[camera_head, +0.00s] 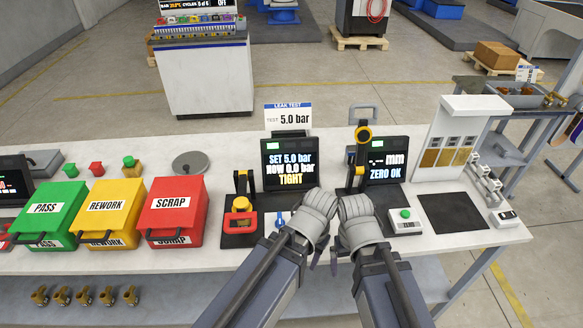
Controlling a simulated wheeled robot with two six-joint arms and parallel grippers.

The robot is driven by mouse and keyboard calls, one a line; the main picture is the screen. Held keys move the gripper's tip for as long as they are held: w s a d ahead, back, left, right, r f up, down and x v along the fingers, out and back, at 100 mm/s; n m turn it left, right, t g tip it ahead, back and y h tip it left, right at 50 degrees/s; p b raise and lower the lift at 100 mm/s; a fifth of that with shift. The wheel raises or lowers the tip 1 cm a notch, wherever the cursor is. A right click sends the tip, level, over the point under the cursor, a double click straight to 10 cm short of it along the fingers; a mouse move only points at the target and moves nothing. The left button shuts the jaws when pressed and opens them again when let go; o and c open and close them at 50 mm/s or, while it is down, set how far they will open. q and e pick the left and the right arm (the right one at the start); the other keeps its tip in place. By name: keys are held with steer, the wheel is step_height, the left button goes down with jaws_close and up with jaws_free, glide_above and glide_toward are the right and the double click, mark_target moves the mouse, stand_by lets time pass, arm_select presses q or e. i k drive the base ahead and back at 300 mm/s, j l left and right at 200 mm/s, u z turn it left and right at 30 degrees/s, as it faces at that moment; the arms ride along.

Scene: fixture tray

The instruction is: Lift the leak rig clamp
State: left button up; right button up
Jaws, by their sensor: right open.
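The leak rig has a dark screen (289,164) reading "SET 5.0 bar, NOW 0.0 bar, TIGHT", under a "LEAK TEST 5.0 bar" sign. Its clamp (241,183), black and yellow, stands left of the screen above a yellow and red part (240,206) on a black base. Whether the clamp presses on anything is unclear. My right gripper (334,258) is right of the rig, in front of the bench's middle, open and apart from the clamp. My left wrist is beside it, nearer the rig; its fingers (314,258) are mostly hidden and their opening cannot be made out.
A blue-handled valve (281,218) lies between the clamp and my left wrist. Green PASS (49,206), yellow REWORK (106,207) and red SCRAP (171,204) boxes stand left. A gauge with a "ZERO OK" screen (386,162) stands right. A dark mat (451,213) is clear.

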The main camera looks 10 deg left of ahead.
mark_target(242, 210)
steer(key=k+l, duration=0.35)
steer(key=l, duration=0.15)
steer(key=k+l+u, duration=0.1)
steer(key=k+l, duration=0.25)
steer(key=l, duration=0.1)
